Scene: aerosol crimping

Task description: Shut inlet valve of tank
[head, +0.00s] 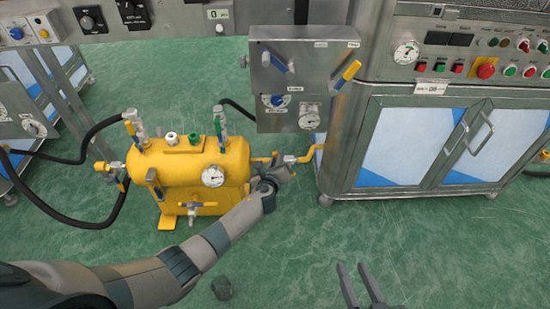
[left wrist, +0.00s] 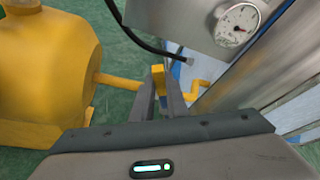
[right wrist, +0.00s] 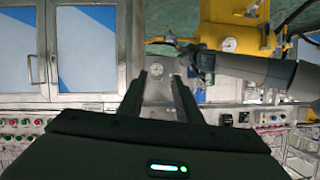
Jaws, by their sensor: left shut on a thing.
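The yellow tank (head: 232,155) stands on the green floor at centre left. A short yellow pipe (head: 311,153) runs from its right side toward the cabinet. My left gripper (head: 283,166) is at this pipe, right of the tank, and partly hides the valve there. In the left wrist view, the left gripper (left wrist: 161,92) is shut on a yellow valve handle (left wrist: 158,72), whose end shows between the fingers. The valve body is mostly hidden. My right gripper (head: 362,287) is open and empty over the floor at the lower right, well apart from the tank.
A steel panel (head: 276,72) with valve handles and gauges hangs above the pipe. A steel cabinet (head: 350,170) with blue-and-white doors stands to the right. Black hoses (head: 75,160) run left of the tank. The floor in front is mostly clear.

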